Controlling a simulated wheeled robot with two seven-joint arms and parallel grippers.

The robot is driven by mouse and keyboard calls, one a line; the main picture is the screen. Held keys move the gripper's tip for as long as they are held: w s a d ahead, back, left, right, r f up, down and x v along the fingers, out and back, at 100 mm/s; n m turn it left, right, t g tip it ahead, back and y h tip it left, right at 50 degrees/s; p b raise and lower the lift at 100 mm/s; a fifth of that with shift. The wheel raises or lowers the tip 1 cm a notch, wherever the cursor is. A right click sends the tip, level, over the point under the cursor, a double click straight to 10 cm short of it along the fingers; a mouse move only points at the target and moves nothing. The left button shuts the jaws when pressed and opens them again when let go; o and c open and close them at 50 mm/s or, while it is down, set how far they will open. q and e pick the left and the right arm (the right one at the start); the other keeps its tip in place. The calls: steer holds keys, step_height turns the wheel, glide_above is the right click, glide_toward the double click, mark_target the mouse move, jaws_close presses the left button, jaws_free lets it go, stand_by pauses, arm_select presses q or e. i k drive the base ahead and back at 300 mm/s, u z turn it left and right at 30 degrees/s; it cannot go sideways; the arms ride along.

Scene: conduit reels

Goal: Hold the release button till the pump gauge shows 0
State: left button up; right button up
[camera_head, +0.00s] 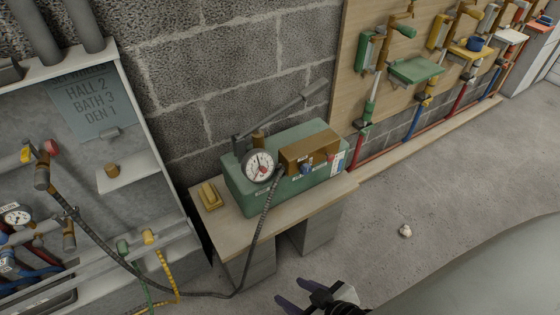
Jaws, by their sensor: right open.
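The pump (285,185) is a green box with a brown top block (309,147) and a grey lever, standing on a small wooden bench. Its round white gauge (259,166) faces me on the left part of the front. The dial is too small to read its needle surely. A small blue part (307,169) and a red one sit below the brown block; I cannot tell for sure which part is the release button. My right gripper (295,292) is open and empty at the bottom edge, below and apart from the pump. My left gripper is not in view.
A black hose (262,222) runs from the pump down and left to the pipework in a grey cabinet (150,130). A yellow block (209,195) lies on the bench (235,232) left of the pump. A small pale object (405,231) lies on the otherwise clear floor at right.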

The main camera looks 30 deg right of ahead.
mark_target(330, 158)
steer(key=z, duration=3.15)
steer(key=i, duration=2.4)
steer(key=u, duration=2.85)
